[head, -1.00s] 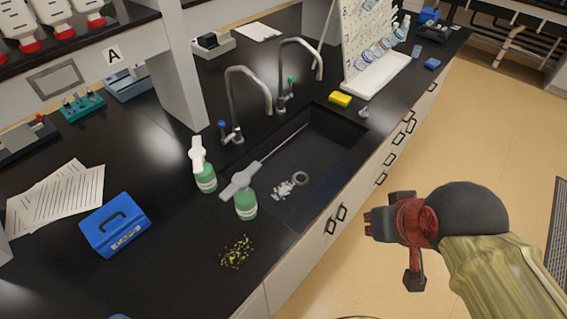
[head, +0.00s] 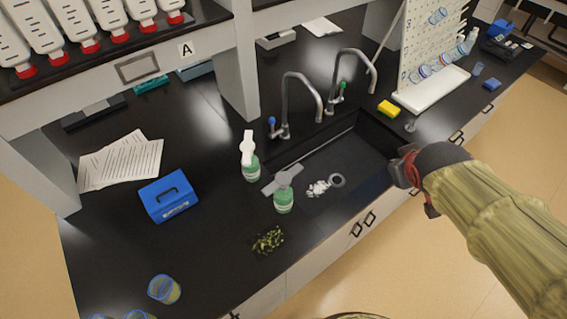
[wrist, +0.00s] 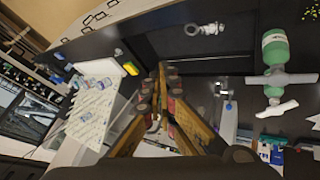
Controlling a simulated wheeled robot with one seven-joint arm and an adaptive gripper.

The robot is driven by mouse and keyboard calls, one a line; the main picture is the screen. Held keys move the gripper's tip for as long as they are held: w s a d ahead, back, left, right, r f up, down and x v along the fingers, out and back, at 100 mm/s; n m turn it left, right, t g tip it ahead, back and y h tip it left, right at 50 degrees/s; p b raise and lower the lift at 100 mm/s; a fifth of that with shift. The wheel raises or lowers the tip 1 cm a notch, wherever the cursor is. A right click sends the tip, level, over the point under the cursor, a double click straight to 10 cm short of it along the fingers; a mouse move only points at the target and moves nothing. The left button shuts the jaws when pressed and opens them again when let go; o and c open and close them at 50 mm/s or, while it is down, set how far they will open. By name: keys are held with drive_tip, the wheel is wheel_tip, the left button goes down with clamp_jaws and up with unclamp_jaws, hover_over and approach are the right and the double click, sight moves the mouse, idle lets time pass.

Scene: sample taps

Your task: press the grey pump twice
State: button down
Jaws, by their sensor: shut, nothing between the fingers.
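A green bottle (head: 284,203) with a grey pump (head: 284,180) on top stands upright on the black counter at the sink's near left corner. My gripper (head: 398,171) is shut and empty, by the right end of the sink, well apart from the grey pump. Its fingertips are close together in the wrist view (wrist: 168,72).
The black sink (head: 345,165) holds white bits and a grey ring (head: 336,181). Two tall taps (head: 308,90) rise behind it. A yellow sponge (head: 388,109) and a pegboard rack (head: 430,60) stand right. Green leafy bits (head: 268,240) and a blue box (head: 168,196) lie left.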

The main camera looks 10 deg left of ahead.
drive_tip(key=w+a+r+n+y+p, duration=0.1)
drive_tip(key=w+a+n+p, duration=0.35)
drive_tip(key=w+a, duration=0.2)
drive_tip(key=n+g+y+p, duration=0.3)
drive_tip(key=n+y+p, duration=0.5)
drive_tip(key=n+p, duration=0.45)
hover_over(282, 180)
drive_tip(key=p, duration=0.1)
wheel_tip(282, 180, down, 7)
drive_tip(key=m, duration=0.1)
drive_tip(key=shift+m, duration=0.4)
drive_tip(key=shift+f, duration=0.2)
wheel_tip(282, 180, down, 9)
drive_tip(key=b, duration=0.7)
drive_tip(key=shift+r, duration=0.2)
drive_tip(key=shift+f+b, duration=0.4)
drive_tip(key=shift+b, duration=0.05)
